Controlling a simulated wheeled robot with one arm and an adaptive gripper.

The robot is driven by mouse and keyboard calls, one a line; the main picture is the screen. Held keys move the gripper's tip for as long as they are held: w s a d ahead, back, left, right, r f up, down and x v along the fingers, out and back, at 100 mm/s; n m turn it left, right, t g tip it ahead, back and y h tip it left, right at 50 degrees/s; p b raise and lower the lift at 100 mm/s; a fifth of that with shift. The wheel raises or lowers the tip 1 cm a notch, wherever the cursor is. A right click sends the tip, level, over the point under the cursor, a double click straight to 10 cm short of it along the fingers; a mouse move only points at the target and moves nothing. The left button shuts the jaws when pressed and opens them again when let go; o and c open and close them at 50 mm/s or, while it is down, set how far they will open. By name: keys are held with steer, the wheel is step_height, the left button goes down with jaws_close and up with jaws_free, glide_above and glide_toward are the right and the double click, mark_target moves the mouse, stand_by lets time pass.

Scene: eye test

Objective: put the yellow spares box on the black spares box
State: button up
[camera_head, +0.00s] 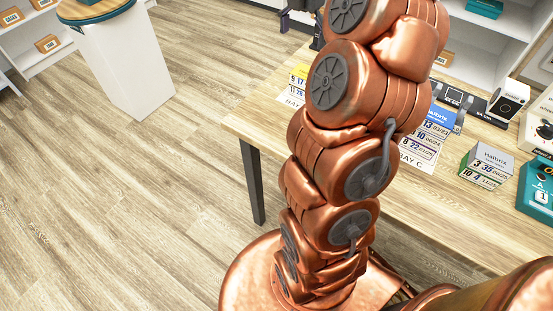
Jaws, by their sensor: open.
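A small item with a yellow top and white number rows (299,76) sits at the table's left side, on a sheet lettered BAY. It may be the yellow spares box; my copper arm covers its right part. I cannot make out a black spares box; my arm hides much of the tabletop. A dark two-pronged shape at the top edge, left of my arm, looks like my gripper (301,30). Its prongs stand apart with nothing seen between them. It is cut off by the frame, beyond the yellow item in the picture.
A blue-topped box (441,117) stands by the BAY C sheet (417,158). A grey Halbrix box (490,158), a teal device (537,187) and a black-and-white device (508,99) stand at right. A white pedestal (120,65) stands on the floor at left. Floor between is clear.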

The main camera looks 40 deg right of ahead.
steer(key=s+a+f+m, duration=0.1)
steer(key=s+a+m, duration=0.25)
steer(key=a, duration=0.65)
steer(key=s+a+f+m, duration=0.1)
steer(key=s+a+m, duration=0.25)
steer(key=a, duration=0.65)
steer(key=s+a+f+m+g, duration=0.1)
steer(key=s+a+f+m, duration=0.3)
steer(key=s, duration=0.5)
steer(key=s+a+f+m+g, duration=0.1)
steer(key=s+a+f+m, duration=0.3)
steer(key=s+m, duration=0.5)
steer(key=shift+a+g, duration=0.3)
steer(key=shift+a, duration=0.3)
steer(key=s+p+v, duration=0.3)
steer(key=p+v, duration=0.9)
steer(key=v, duration=0.1)
steer(key=shift+w+r+t, duration=0.25)
steer(key=shift+w+t, duration=0.15)
steer(key=shift+w, duration=0.05)
